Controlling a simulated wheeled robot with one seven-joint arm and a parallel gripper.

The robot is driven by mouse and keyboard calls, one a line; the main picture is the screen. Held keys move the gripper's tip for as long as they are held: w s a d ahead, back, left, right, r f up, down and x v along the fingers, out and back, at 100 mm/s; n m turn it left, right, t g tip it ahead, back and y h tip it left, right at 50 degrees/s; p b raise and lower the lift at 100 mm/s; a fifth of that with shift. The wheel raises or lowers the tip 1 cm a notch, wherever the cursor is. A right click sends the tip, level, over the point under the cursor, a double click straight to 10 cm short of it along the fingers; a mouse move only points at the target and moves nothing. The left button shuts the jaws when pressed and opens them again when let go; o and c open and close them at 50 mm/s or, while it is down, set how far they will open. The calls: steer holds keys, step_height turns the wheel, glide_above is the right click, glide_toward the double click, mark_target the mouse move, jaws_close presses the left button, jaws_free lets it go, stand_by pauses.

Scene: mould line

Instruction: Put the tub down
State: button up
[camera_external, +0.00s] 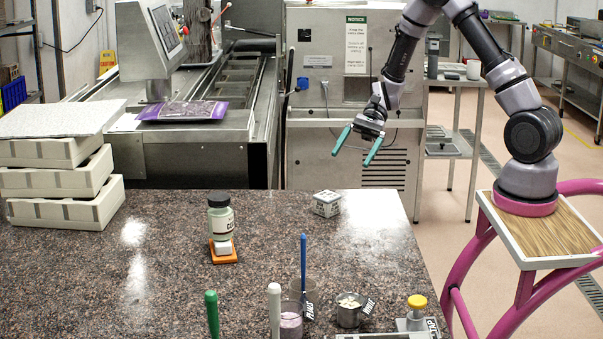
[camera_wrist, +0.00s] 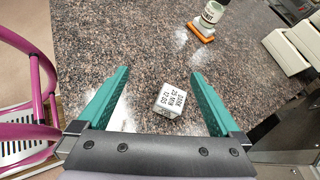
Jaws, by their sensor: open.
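The likely tub is a pale green jar (camera_external: 221,220) with a dark lid and a label. It stands upright at a small white block (camera_external: 223,248) on an orange base (camera_external: 223,258) on the speckled counter; whether it rests on the block or behind it I cannot tell. The jar also shows at the top of the wrist view (camera_wrist: 213,12). My gripper (camera_external: 354,157) is open and empty, above the counter's back right part, right of the jar and apart from it. In the wrist view its teal fingers (camera_wrist: 160,73) are spread wide.
A printed white cube (camera_external: 327,203) lies on the counter below my gripper. Stacked pale trays (camera_external: 60,210) stand at the left. Cups, colored-handled tools and a yellow-knobbed item (camera_external: 417,302) crowd the front edge. The counter's middle (camera_external: 150,290) is mostly clear.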

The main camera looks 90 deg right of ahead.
steer(key=s+a+r+n+g+h, duration=0.2)
steer(key=s+a+r+n, duration=0.1)
steer(key=a+r+n, duration=0.3)
steer(key=s+a+r+n+g+h, duration=0.1)
steer(key=s+a+r+n+g, duration=0.15)
steer(key=a+r, duration=0.65)
steer(key=s+a+r+n+t+h, duration=0.5)
steer(key=s+r+n, duration=0.4)
steer(key=s, duration=0.3)
steer(key=shift+s+a+r+n, duration=0.35)
steer(key=shift+s+a+r, duration=0.05)
steer(key=shift+a+r, duration=0.5)
